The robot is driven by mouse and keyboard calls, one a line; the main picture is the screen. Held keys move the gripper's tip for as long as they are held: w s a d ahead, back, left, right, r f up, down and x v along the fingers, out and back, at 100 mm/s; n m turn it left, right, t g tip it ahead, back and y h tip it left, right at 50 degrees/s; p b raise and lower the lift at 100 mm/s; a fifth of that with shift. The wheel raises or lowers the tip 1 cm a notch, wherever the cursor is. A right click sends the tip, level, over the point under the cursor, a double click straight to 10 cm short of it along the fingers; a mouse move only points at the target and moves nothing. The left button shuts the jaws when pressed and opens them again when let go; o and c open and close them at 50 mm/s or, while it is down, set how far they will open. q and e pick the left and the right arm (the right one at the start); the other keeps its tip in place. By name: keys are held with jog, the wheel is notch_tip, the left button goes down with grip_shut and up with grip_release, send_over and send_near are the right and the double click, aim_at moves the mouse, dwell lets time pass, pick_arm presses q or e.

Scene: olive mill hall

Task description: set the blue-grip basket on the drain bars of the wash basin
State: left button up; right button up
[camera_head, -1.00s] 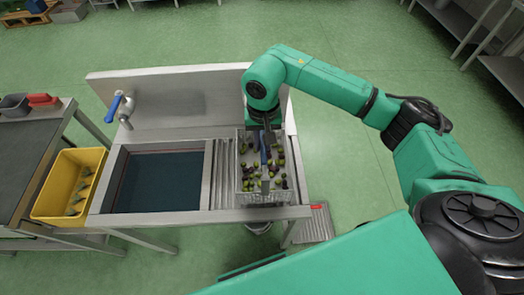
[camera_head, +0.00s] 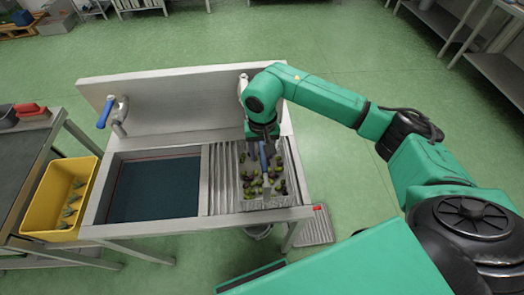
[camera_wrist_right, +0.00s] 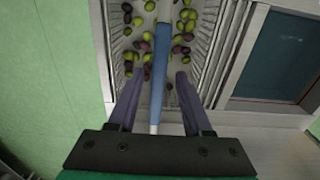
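The basket (camera_head: 268,203), pale and slatted with olives inside, appears to rest on the ribbed drain bars (camera_head: 224,182) on the right side of the metal wash basin (camera_head: 103,190). Its blue grip (camera_head: 264,160) stands up over the olives. My right gripper (camera_head: 262,153) is over the basket, pointing down. In the right wrist view, the blue grip (camera_wrist_right: 159,75) runs between the two fingers of my right gripper (camera_wrist_right: 158,95), with a gap on each side. The fingers are open and the basket wall (camera_wrist_right: 207,50) shows beyond them. My left gripper is out of view.
A blue-handled tap (camera_head: 107,112) stands at the basin's back left. A yellow crate (camera_head: 45,208) sits left of the basin, beside a dark-topped table (camera_head: 22,165). A grated piece with a red tag (camera_head: 316,226) is on the floor at front right.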

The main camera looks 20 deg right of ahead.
jog(key=shift+r+p, duration=0.3)
jog(key=shift+p, duration=0.05)
notch_tip(320, 180, up, 4)
jog(key=b, duration=0.3)
jog(key=shift+d+r, duration=0.1)
jog(key=shift+r, duration=0.15)
notch_tip(320, 180, up, 7)
jog(key=b, duration=0.1)
jog(key=shift+b, duration=0.35)
